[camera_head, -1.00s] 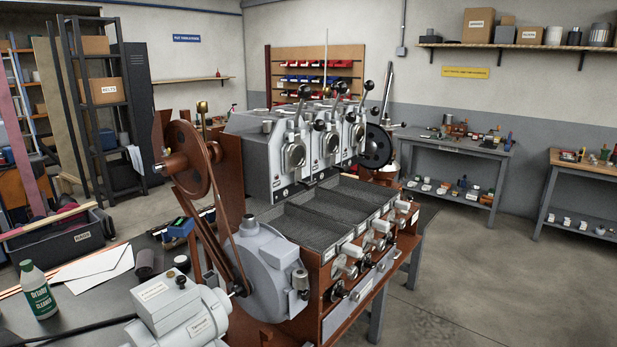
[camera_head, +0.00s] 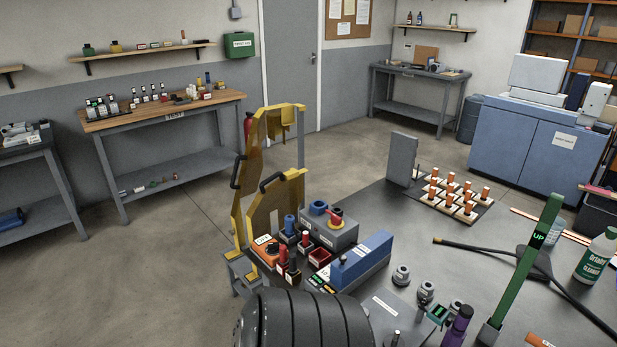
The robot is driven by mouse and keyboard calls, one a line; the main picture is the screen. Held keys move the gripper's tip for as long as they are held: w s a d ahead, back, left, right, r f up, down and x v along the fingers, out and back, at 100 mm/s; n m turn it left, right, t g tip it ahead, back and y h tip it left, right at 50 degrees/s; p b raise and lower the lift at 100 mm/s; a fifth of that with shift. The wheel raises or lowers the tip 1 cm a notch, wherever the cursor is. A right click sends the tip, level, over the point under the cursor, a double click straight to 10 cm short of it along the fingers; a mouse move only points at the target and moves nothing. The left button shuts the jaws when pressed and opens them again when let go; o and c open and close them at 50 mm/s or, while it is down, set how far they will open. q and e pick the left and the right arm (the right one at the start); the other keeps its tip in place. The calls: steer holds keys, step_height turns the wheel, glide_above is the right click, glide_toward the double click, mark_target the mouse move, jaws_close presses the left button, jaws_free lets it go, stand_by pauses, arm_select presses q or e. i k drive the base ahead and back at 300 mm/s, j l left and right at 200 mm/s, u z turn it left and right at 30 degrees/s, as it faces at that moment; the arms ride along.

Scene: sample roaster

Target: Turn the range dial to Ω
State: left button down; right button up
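No range dial or Ω mark can be made out in the head view. A small orange device with a white label (camera_head: 267,247) lies among small items on the dark table, near its yellow-framed edge. It is too small to tell whether it carries a dial. A grey box with a red lever-like part (camera_head: 330,235) stands to the right of it. Neither of my grippers is in view.
A blue block (camera_head: 362,258), a large black ribbed cylinder (camera_head: 300,322), a green upright bar (camera_head: 530,260) and a cleaner bottle (camera_head: 597,255) crowd the near table. Several orange-topped pegs (camera_head: 452,195) stand farther back. The floor at left (camera_head: 150,260) is clear.

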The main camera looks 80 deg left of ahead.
mark_target(273, 247)
steer(key=u, duration=1.85)
